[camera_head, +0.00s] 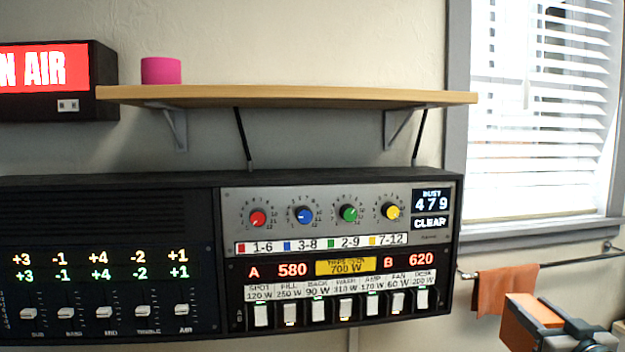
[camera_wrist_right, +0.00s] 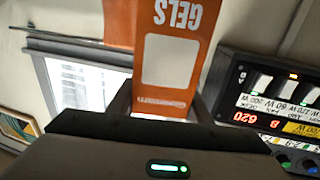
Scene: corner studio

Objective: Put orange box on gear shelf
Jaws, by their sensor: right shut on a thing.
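The orange box (camera_head: 534,311) is at the lower right of the head view. My right gripper (camera_head: 582,335) is shut on it, partly cut off by the frame edge. In the right wrist view the orange box (camera_wrist_right: 150,95) shows a white label and the word GELS, upside down, between the fingers of my right gripper (camera_wrist_right: 160,105). The gear shelf, a wooden wall shelf (camera_head: 300,97), is above and left of the box, over the control panels. My left gripper is not in view.
A pink cylinder (camera_head: 161,70) stands on the shelf's left part; the rest of its top looks clear. The lit ON AIR sign (camera_head: 45,80) adjoins its left end. The black control rack (camera_head: 340,181) juts out below. An orange cloth (camera_head: 506,291) hangs from a rail below the window (camera_head: 540,110).

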